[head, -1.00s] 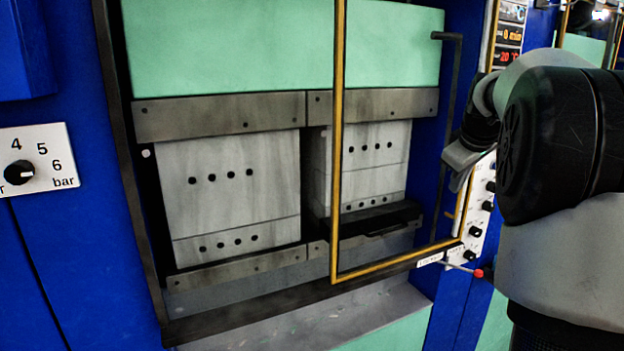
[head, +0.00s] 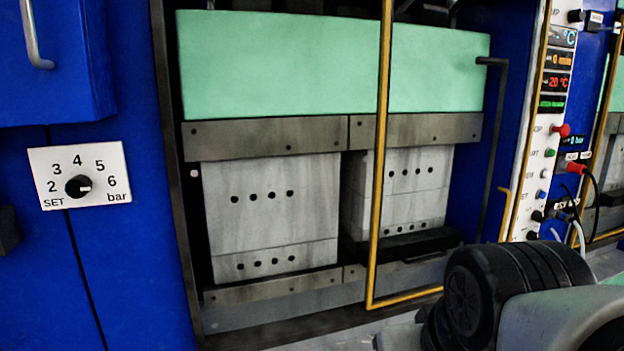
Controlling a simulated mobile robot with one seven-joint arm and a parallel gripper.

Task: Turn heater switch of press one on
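The press has a tall white control panel (head: 528,190) on its right side. The panel carries small displays, a red button (head: 561,130), green and blue buttons, and black knobs (head: 538,216) lower down. Its labels are too small for me to tell which control is the heater switch or how it is set. My arm (head: 510,290) is at the lower right, below and in front of the panel, and may hide its lowest part. My gripper's fingers do not show.
The press opening holds grey plates (head: 275,210) under a green block (head: 280,65). A yellow guard frame (head: 378,190) stands in front. A pressure dial (head: 78,186) sits on the blue wall at left. Cables (head: 590,190) hang at the far right, beside another machine.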

